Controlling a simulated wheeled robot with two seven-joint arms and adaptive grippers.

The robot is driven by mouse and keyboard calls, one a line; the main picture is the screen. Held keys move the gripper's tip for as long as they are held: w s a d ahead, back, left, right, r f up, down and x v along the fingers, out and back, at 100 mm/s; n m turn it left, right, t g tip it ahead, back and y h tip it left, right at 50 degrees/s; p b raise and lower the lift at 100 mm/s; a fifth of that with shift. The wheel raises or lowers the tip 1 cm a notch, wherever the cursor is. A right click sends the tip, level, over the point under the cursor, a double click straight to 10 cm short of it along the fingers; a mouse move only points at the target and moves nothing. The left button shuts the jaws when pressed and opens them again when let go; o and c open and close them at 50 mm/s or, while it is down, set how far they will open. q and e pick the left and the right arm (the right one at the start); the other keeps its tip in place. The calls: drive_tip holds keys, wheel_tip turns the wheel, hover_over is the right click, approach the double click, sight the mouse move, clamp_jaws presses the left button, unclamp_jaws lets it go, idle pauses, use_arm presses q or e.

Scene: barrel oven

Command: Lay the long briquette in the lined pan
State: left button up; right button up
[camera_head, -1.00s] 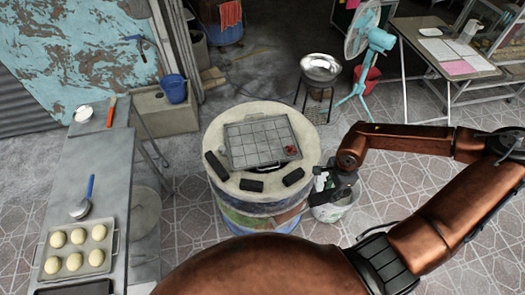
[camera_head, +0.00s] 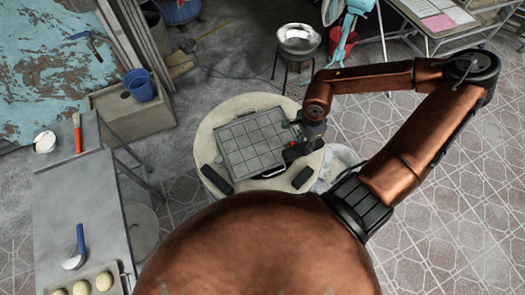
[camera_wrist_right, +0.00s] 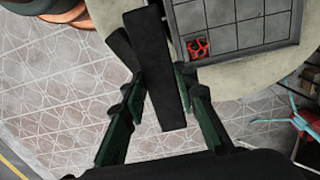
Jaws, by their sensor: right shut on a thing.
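The grey pan with grid lines (camera_head: 253,143) lies on the round pale barrel top (camera_head: 207,135). My right gripper (camera_head: 296,151) is over the pan's right edge, seen from above. In the right wrist view its fingers (camera_wrist_right: 161,78) are shut on a long black briquette (camera_wrist_right: 157,45), one on each side. The briquette's far end overlaps the barrel top beside the pan in that view; its height above is hard to tell. A second black briquette (camera_wrist_right: 122,46) lies just left of it. My left gripper is not in view.
Two black briquettes lie on the barrel rim, left (camera_head: 216,179) and right (camera_head: 303,177). A red handle-like piece (camera_wrist_right: 199,47) is at the pan's corner. A metal table (camera_head: 75,205) with dough balls stands left. My body hides the barrel's near edge.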

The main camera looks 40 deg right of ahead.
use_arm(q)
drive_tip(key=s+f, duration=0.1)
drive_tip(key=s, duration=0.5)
use_arm(e)
drive_tip(key=w+a+f, duration=0.2)
drive_tip(key=w+f, duration=0.1)
drive_tip(key=w+a+f, duration=0.6)
drive_tip(key=shift+w+a+f+p, duration=0.2)
drive_tip(key=shift+w+a+p, duration=0.1)
drive_tip(key=shift+w, duration=0.1)
wheel_tip(320, 180, down, 3)
drive_tip(key=shift+w+f+p, duration=0.1)
drive_tip(key=shift+p, duration=0.4)
drive_tip(key=shift+f, duration=0.2)
drive_tip(key=o, duration=0.9)
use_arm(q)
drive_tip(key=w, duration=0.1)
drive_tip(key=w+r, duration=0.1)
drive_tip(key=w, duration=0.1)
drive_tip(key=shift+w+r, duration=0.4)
